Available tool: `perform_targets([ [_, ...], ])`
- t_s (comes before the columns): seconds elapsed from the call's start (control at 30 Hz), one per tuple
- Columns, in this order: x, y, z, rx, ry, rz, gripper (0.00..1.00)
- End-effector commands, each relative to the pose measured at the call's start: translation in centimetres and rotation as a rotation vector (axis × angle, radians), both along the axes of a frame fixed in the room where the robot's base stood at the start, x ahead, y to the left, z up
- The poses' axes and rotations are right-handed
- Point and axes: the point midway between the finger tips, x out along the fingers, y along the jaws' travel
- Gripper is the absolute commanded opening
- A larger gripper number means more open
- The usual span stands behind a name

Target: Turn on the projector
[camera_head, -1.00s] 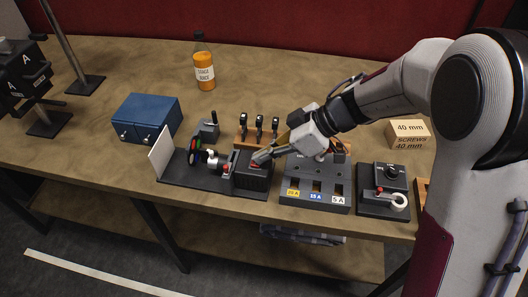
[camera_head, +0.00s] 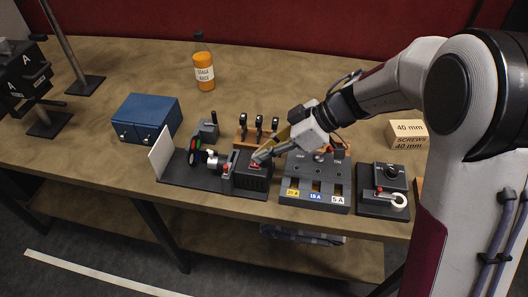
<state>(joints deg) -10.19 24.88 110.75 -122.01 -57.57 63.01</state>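The projector (camera_head: 243,183) is a dark box on a black base plate near the table's front edge. Coloured discs (camera_head: 194,153) and a white lens part stand in front of it, facing a white screen (camera_head: 161,153) at the left. A red switch (camera_head: 255,165) is on top of the box; a smaller red part (camera_head: 226,168) sits to its left. My gripper (camera_head: 262,156) points down to the left, with its fingertips at or just above the red switch. I cannot tell if they touch. The fingers look close together, and I see nothing held.
A grey fuse panel (camera_head: 315,196) with several labelled slots stands right of the projector, then a black box with a knob (camera_head: 384,190). Behind are a wooden rack (camera_head: 241,136), a blue cabinet (camera_head: 146,119), an orange bottle (camera_head: 204,70) and a 40 mm screws box (camera_head: 407,133).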

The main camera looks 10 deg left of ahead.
Motion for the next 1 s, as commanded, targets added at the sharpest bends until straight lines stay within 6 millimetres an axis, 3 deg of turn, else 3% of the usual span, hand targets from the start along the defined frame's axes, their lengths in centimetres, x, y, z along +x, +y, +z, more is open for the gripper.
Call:
perform_targets([
  [0.03,0.4,-0.4,-0.8,-0.017,-0.005,-0.012,0.00],
  [0.47,0.4,-0.4,-0.1,-0.015,-0.007,-0.010,0.00],
  [0.8,0.0,-0.1,4.1,-0.001,-0.007,-0.001,0.00],
  [1.0,0.0,-2.4,6.3,0.000,-0.006,-0.004,0.00],
])
